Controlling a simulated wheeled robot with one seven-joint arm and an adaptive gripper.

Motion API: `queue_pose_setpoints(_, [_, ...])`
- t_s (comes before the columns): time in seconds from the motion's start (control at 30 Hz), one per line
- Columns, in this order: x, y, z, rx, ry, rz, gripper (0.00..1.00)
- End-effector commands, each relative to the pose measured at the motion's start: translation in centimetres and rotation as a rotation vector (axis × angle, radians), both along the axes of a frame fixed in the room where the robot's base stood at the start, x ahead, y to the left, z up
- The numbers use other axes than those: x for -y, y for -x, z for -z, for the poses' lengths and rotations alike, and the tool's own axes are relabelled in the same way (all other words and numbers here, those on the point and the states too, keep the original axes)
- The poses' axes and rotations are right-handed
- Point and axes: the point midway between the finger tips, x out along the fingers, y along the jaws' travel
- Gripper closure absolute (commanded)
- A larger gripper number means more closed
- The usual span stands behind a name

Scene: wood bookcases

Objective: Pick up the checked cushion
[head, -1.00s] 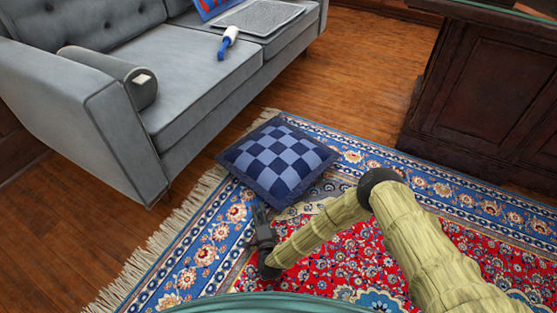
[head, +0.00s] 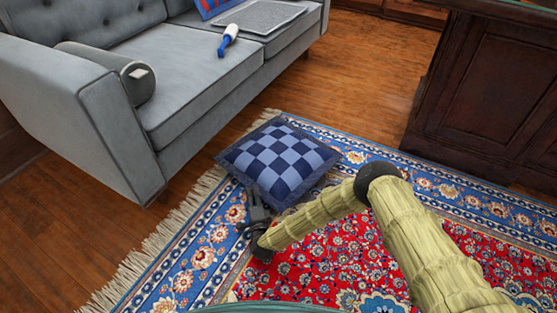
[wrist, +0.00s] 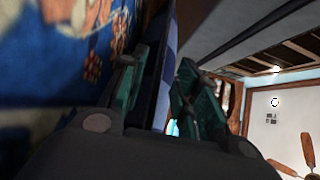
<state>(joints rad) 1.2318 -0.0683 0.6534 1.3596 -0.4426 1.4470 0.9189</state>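The checked cushion (head: 278,160), in light and dark blue squares with a dark border, lies flat on the patterned rug in front of the sofa. My gripper (head: 254,196) is low over the rug at the cushion's near left edge. In the wrist view the two fingers of my gripper (wrist: 158,85) stand apart. A strip of the blue cushion (wrist: 167,68) shows between and beyond them. I cannot tell whether either finger touches it.
A grey sofa (head: 190,75) stands behind and left, with a bolster (head: 138,84) and a blue-and-white roller (head: 228,40) on it. A dark wooden desk (head: 485,95) stands at the right. The rug (head: 205,257) is otherwise clear around the cushion.

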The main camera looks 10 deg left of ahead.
Motion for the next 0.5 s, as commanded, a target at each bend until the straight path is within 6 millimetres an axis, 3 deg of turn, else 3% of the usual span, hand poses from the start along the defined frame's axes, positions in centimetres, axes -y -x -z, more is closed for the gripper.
queue_pose_setpoints(0.23, [-1.2, -2.4, 0.2, -0.001, 0.001, 0.000, 0.68])
queue_pose_setpoints(0.5, [-1.3, -2.6, 0.0, -0.001, 0.001, 0.000, 0.68])
